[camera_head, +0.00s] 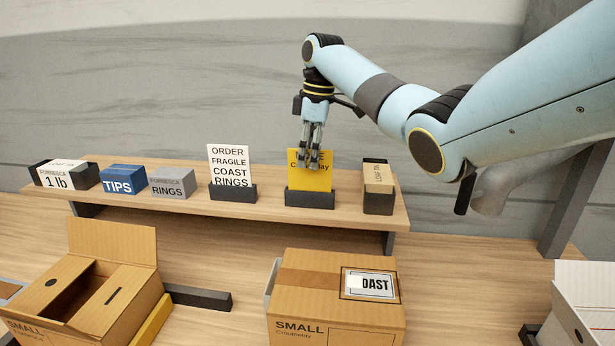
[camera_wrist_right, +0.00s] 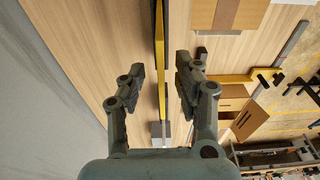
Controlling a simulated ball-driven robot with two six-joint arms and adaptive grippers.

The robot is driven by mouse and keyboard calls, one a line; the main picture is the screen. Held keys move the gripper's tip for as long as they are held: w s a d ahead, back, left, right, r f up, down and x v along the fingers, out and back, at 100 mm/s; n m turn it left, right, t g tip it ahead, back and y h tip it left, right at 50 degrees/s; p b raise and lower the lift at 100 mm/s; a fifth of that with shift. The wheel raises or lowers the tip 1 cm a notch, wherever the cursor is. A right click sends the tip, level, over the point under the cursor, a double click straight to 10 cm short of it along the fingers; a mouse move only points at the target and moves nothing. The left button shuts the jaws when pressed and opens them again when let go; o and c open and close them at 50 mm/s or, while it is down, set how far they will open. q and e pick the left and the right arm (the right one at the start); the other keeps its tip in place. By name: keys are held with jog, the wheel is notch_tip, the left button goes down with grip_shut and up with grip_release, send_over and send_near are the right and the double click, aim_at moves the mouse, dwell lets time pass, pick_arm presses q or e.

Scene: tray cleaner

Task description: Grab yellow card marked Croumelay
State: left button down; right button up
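The yellow card (camera_head: 310,183) stands upright in a dark holder (camera_head: 310,199) on the wooden shelf. My right gripper (camera_head: 314,160) is at the card's upper part, reaching down from above. In the right wrist view, the card shows edge-on as a thin yellow strip (camera_wrist_right: 161,70) between the two fingers of my right gripper (camera_wrist_right: 161,72). The fingers are open, with a gap on each side of the card. My left gripper is not in view.
A white order card (camera_head: 229,163) stands left of the yellow card, and a small tan box (camera_head: 378,184) stands right of it. Grey (camera_head: 172,183) and blue (camera_head: 122,180) boxes sit farther left. Cardboard boxes (camera_head: 335,318) stand on the table below the shelf.

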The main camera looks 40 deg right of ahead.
jog(key=shift+w+a+f, duration=0.1)
jog(key=shift+w+f, duration=0.1)
jog(key=shift+f, duration=0.2)
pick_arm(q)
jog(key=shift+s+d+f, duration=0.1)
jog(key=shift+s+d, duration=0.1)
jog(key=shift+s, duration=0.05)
pick_arm(e)
jog(key=shift+s+f, duration=0.1)
jog(key=shift+s, duration=0.1)
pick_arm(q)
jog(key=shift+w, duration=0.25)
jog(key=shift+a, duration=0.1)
pick_arm(e)
jog(key=shift+f, duration=0.1)
grip_shut()
